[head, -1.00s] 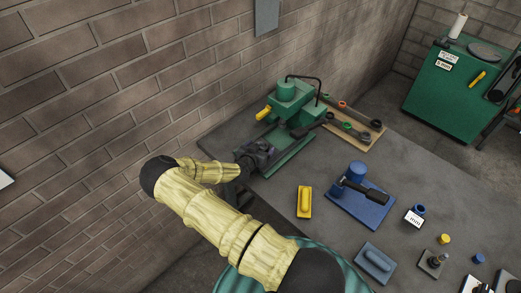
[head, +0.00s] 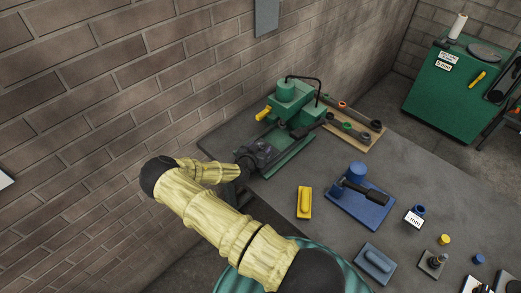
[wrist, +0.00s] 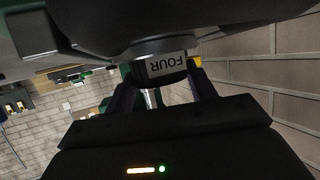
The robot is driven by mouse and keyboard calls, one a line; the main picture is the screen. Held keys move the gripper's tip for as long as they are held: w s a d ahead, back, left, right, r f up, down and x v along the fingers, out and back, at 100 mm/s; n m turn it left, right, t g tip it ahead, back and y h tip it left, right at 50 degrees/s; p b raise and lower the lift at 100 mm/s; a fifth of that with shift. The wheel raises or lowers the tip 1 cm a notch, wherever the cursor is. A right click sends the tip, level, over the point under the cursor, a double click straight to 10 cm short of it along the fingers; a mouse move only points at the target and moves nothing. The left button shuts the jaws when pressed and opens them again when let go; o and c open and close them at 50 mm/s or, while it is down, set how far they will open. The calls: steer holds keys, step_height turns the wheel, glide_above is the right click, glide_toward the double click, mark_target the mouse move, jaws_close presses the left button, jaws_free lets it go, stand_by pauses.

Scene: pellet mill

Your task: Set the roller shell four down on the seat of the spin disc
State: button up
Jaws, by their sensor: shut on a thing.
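The roller shell four is a dark, round piece with a white FOUR label (wrist: 167,64), upside down in the wrist view. My gripper (wrist: 163,82) is shut on it, one finger on each side. A wide dark round body (wrist: 165,22) fills the top of the wrist view, right against the shell's far end. It may be the spin disc; its seat is hidden, and I cannot tell whether the shell touches it. In the head view my gripper (head: 251,157) is at the near left end of the green machine (head: 290,105), and the shell cannot be made out there.
A wooden board with wrenches (head: 354,124) lies behind the machine. A yellow block (head: 304,203), a blue tray (head: 360,208) with a black-handled tool and a blue-grey block (head: 375,263) stand to the right. The brick wall (head: 120,90) is close on the left.

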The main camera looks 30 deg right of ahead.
steer(key=shift+r+p, duration=1.65)
steer(key=shift+r, duration=1.95)
steer(key=shift+w, duration=0.1)
